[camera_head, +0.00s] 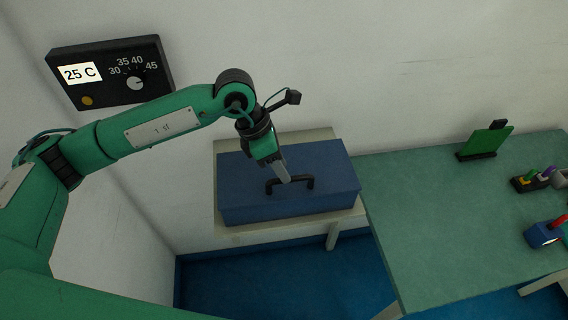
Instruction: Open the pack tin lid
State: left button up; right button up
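The pack tin (265,205) is a blue box on a small pale stand against the wall. Its blue lid (325,165) lies flat on top, and the tin looks closed. A dark bar handle (307,184) stands up near the front of the lid. My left gripper (286,180) points down at this handle, with its fingertips at or just over the bar. The fingers look close together, but I cannot tell whether they grip the handle. My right gripper is not in view.
A green table (440,210) stands to the right of the tin, holding a green board (486,141) on a dark stand and several small items at its right edge. A black temperature panel (112,72) reading 25 C is on the wall. Blue floor shows below.

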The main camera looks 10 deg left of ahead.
pick_arm(q)
jog(key=shift+d+f, duration=0.3)
jog(key=shift+f, duration=0.15)
jog(key=shift+d+f, duration=0.15)
jog(key=shift+f, duration=0.4)
grip_shut()
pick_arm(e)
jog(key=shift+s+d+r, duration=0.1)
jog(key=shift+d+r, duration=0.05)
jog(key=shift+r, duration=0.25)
